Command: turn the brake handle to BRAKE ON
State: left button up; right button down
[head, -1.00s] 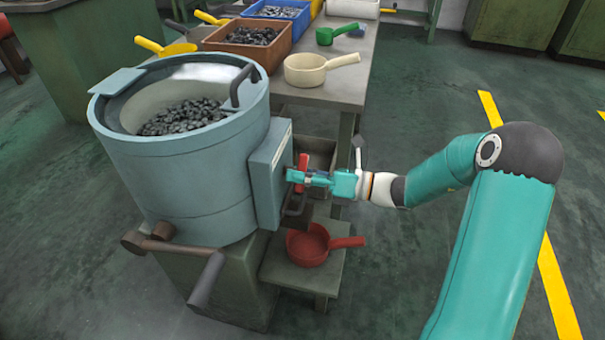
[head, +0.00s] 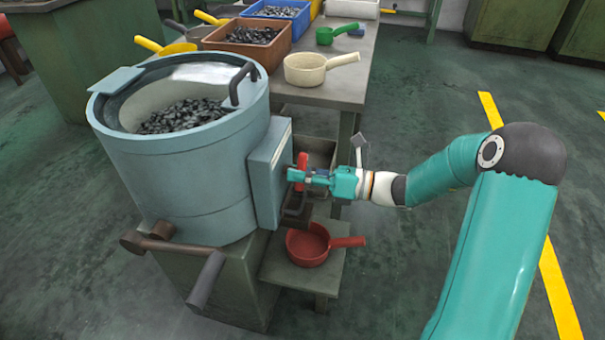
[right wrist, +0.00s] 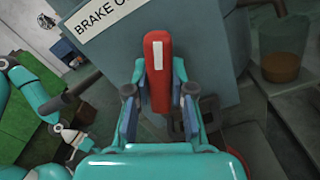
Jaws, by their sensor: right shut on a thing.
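The red brake handle (head: 302,162) is on the grey-blue box (head: 268,165) at the right side of the drum machine (head: 180,170). In the right wrist view the red handle (right wrist: 158,70) stands upright in the picture, with a white stripe on it. A label (right wrist: 105,22) above it reads "BRAKE O", and the rest is hidden behind the handle or cut off. My right gripper (head: 308,178) is shut on the handle. Its two fingers (right wrist: 159,100) lie on either side of the handle in the right wrist view. My left gripper is not seen in the head view.
A red scoop (head: 308,244) lies on a low shelf below the box. A brown crank (head: 180,250) sticks out at the drum's front. The table (head: 345,85) behind holds crates and scoops. The floor at right is open around my arm.

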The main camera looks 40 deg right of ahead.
jog(key=n+b, duration=0.2)
jog(key=n, duration=0.1)
jog(key=n+b, duration=0.1)
jog(key=n, duration=0.1)
jog(key=shift+w+d+f, duration=0.1)
jog(key=shift+f, duration=0.15)
jog(key=n+b, duration=0.3)
jog(key=n, duration=0.1)
jog(key=shift+r+n+b, duration=0.15)
jog(key=shift+n+b, duration=0.7)
jog(key=shift+n, duration=0.25)
jog(key=c, duration=1)
grip_release()
jog(key=shift+w, duration=0.1)
